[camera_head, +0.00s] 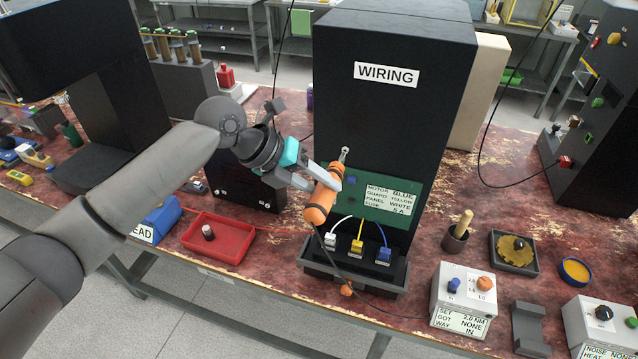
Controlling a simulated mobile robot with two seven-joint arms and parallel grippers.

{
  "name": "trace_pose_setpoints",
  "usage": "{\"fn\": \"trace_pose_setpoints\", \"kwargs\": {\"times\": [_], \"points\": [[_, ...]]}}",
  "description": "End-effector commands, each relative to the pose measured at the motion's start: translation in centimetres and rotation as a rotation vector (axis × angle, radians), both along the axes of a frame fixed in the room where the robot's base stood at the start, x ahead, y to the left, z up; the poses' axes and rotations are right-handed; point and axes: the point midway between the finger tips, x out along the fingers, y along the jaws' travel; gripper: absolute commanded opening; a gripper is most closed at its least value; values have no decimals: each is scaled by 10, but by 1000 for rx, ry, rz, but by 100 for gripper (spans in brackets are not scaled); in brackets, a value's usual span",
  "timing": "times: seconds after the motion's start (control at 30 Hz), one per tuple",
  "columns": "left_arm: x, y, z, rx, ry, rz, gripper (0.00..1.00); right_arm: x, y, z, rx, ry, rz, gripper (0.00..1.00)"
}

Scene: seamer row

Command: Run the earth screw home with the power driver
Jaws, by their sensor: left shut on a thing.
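My left gripper (321,184) is shut on the orange power driver (318,208) in front of the wiring cabinet (385,110). The driver is tilted, with its silver nose (344,154) pointing up at the cabinet's dark front, above the green panel (385,202). I cannot make out the earth screw or whether the nose touches anything. A dark cord runs from the driver's lower end. The driver's control box (463,291) stands at the front right with a blue and an orange knob. Its label reads SET 2.0 NM, GOT NONE, WAY IN. My right gripper is out of view.
White, yellow (356,246) and blue (383,255) plugs with wires sit below the panel. A red tray (217,238) holding a small dark-and-white piece lies at the left. A wooden-handled tool in a cup (455,239) and a gear tray (514,253) stand at the right.

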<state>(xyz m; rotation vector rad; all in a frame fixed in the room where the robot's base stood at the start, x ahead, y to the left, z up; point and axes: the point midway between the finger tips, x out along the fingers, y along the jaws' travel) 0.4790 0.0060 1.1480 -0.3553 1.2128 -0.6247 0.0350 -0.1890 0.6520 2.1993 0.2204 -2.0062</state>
Motion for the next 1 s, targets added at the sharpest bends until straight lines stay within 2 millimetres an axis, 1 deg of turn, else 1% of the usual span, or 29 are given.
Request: {"fn": "trace_pose_setpoints", "kwargs": {"times": [1.0], "points": [[6,-2,2,-3,-5,2,0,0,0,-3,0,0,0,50]]}}
